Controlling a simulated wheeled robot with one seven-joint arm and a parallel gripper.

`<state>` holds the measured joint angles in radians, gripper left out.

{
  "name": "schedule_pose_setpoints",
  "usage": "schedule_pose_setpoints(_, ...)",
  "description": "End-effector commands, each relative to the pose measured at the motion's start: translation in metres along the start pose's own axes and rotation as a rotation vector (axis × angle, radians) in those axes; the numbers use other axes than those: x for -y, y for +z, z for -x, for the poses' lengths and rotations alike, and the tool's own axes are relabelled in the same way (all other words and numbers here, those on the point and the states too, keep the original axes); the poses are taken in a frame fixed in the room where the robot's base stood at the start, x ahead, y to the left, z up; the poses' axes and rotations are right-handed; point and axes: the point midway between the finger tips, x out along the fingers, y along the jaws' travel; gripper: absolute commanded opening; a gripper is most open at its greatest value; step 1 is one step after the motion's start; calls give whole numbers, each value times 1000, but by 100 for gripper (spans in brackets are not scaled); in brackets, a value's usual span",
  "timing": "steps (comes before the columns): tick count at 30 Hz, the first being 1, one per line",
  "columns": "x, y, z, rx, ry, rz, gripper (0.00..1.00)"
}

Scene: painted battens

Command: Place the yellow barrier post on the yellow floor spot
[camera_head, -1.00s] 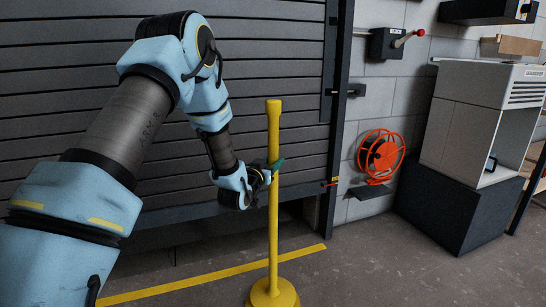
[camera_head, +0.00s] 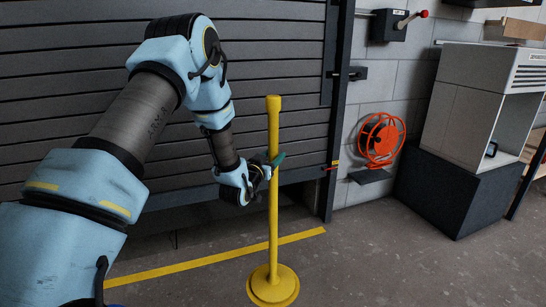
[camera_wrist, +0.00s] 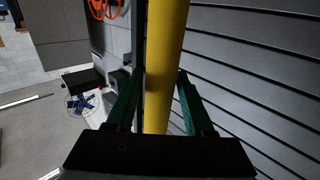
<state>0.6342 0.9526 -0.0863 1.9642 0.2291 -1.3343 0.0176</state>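The yellow barrier post (camera_head: 273,215) stands upright at the centre of the head view, with a round yellow base (camera_head: 273,287) near the bottom edge. My gripper (camera_head: 277,162) is at its upper part, with teal fingers on either side of the shaft. In the wrist view the yellow shaft (camera_wrist: 165,60) runs between both green fingers, which close against its sides. I cannot tell whether the base touches the floor. No separate yellow floor spot can be made out in either view.
A yellow floor line (camera_head: 215,258) runs behind the post, before a grey slatted shutter (camera_head: 290,60). An orange reel (camera_head: 380,138) hangs on the block wall. A white cabinet on a dark plinth (camera_head: 455,195) stands at right. Floor to the right of the post is bare.

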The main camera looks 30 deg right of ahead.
Motion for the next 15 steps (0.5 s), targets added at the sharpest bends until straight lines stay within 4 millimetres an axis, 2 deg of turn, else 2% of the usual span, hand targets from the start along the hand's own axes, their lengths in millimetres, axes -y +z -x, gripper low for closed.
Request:
schedule_pose_setpoints(1, 0, 0, 0, 0, 0, 0, 60)
schedule_pose_setpoints(4, 0, 0, 0, 0, 0, 0, 71)
schedule_pose_setpoints(15, 0, -3, 3, 1, 0, 0, 72)
